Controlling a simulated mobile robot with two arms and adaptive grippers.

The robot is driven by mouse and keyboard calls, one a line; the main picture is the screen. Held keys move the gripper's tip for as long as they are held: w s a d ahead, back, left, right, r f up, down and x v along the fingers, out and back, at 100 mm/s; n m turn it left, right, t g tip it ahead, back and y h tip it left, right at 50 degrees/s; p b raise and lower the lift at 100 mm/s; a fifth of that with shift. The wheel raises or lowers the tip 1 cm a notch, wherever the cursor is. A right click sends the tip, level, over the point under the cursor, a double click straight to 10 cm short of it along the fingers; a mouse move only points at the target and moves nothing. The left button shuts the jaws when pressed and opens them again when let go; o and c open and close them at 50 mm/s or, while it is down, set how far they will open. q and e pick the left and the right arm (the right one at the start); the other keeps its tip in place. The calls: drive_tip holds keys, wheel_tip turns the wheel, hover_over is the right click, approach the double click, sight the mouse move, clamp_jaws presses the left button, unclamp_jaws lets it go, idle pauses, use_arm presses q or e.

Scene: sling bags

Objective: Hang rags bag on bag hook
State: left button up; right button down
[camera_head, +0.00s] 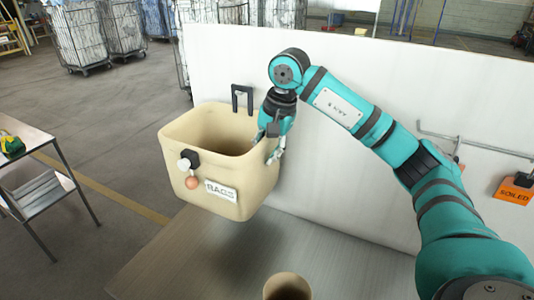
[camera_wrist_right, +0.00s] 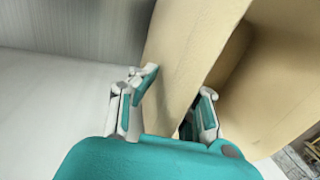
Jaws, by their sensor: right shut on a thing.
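The rags bag (camera_head: 212,165) is a tan, open-topped, box-shaped bag with a white RAGS label (camera_head: 221,190). It is left of the middle in the head view, slightly tilted, with a shadow on the table below it. My right gripper (camera_head: 274,148) is shut on its right-hand wall near the rim. In the right wrist view, the fingers (camera_wrist_right: 178,102) lie on either side of the tan wall (camera_wrist_right: 190,55). A black upright loop (camera_head: 242,97) shows behind the far rim; I cannot tell whether it is a handle or the hook. My left gripper is not in view.
A white panel (camera_head: 330,180) stands behind the grey table (camera_head: 340,255). A metal rail (camera_head: 478,143) and an orange SOILED sign (camera_head: 515,191) are at right. A tan round container (camera_head: 287,287) is at the front. A side table (camera_head: 30,150) stands at left.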

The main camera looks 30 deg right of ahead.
drive_tip(key=c, duration=1.3)
unclamp_jaws()
drive_tip(key=shift+c, duration=0.2)
drive_tip(key=v, duration=1.2)
drive_tip(key=shift+a, duration=0.1)
